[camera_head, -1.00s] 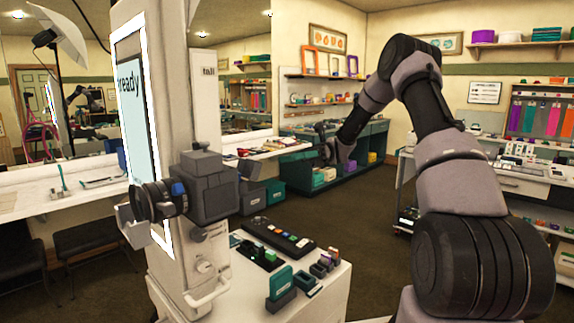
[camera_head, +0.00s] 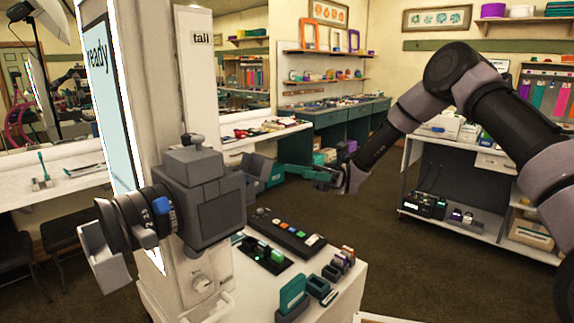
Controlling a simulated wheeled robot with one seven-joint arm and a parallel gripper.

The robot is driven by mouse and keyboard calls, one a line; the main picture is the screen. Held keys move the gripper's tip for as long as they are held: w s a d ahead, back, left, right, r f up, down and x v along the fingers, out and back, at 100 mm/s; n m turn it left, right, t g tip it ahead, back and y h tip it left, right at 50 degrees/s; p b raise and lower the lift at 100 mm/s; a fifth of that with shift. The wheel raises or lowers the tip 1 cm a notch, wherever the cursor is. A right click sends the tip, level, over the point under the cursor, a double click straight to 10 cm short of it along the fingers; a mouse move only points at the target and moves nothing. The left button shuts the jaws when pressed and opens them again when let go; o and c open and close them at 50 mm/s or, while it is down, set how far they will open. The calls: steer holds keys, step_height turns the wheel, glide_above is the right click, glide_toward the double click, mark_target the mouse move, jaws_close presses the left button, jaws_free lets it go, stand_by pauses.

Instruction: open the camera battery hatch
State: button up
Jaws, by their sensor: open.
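The grey camera (camera_head: 203,190) stands upright on a white pedestal at left centre, its dark lens (camera_head: 135,220) with a blue part facing left. A dark square panel (camera_head: 221,213) shows on its right-hand face; I cannot tell whether this is the battery hatch or a screen. No opened flap is visible. My gripper (camera_head: 300,172) reaches in from the right on my bent arm, to the right of the camera and apart from it. Its teal fingers point left toward the camera's side; they are open, and nothing shows between them.
A white cabinet (camera_head: 345,296) below the camera carries a button panel (camera_head: 287,232), a teal block (camera_head: 292,290) and several small items. A tall screen panel (camera_head: 110,110) stands behind the camera at left. A shelved cart (camera_head: 455,228) stands at right. The dark floor between is open.

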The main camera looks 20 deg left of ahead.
mark_target(259, 167)
steer(key=x, duration=0.9)
steer(key=shift+s, duration=0.15)
steer(key=shift+a, duration=0.15)
steer(key=shift+c, duration=0.3)
jaws_close()
steer(key=shift+r, duration=0.1)
